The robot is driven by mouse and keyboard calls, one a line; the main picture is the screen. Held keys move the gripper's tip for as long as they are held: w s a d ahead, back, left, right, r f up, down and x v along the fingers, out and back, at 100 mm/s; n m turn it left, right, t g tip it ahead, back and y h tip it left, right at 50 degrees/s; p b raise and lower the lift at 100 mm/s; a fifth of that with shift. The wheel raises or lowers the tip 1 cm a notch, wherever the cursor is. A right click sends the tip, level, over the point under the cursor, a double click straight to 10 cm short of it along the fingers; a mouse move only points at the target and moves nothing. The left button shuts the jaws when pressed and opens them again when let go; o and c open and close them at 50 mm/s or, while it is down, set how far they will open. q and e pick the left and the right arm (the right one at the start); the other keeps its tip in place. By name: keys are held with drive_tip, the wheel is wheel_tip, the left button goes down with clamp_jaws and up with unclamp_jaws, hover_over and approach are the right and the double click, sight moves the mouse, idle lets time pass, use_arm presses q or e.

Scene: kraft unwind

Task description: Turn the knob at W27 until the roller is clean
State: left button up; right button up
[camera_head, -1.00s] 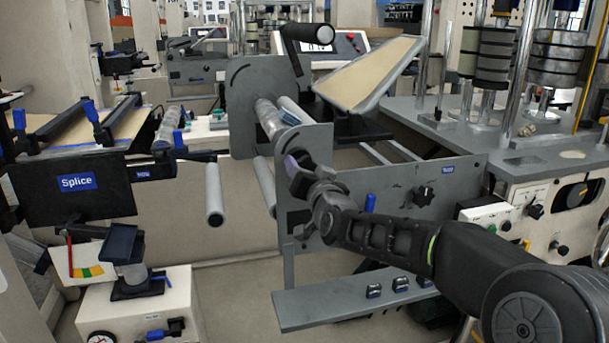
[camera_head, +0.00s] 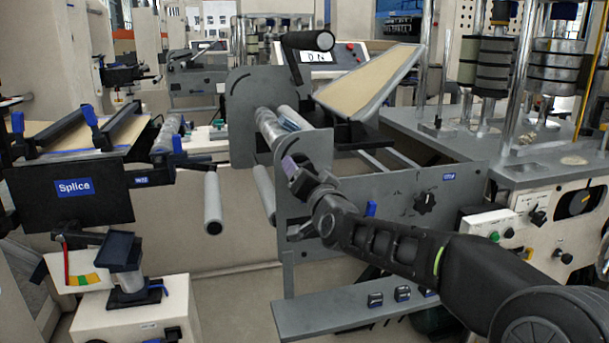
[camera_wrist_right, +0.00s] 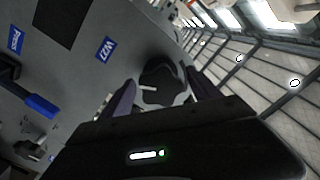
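The black knob (camera_wrist_right: 163,82) sits on a grey panel near the blue W27 label (camera_wrist_right: 105,50) in the right wrist view. My right gripper (camera_wrist_right: 160,92) is open, with one dark purple finger on each side of the knob; whether either finger touches it I cannot tell. In the head view my right gripper (camera_head: 291,166) is at the near grey side plate and hides the knob. A shiny roller (camera_head: 268,127) lies between the side plates just behind the gripper; its surface is too small to judge clean or dirty. My left gripper is not in view.
Another black knob (camera_head: 426,202) is on the grey front panel to the right. A black crank handle (camera_head: 308,41) stands above the far plate. A grey shelf (camera_head: 330,318) juts out below. The Splice table (camera_head: 75,188) stands at the left.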

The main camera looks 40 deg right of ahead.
drive_tip(key=shift+s, duration=0.1)
drive_tip(key=b+v, duration=0.1)
drive_tip(key=v, duration=0.5)
drive_tip(key=shift+s+a, duration=0.2)
drive_tip(key=shift+s, duration=0.15)
idle(0.5)
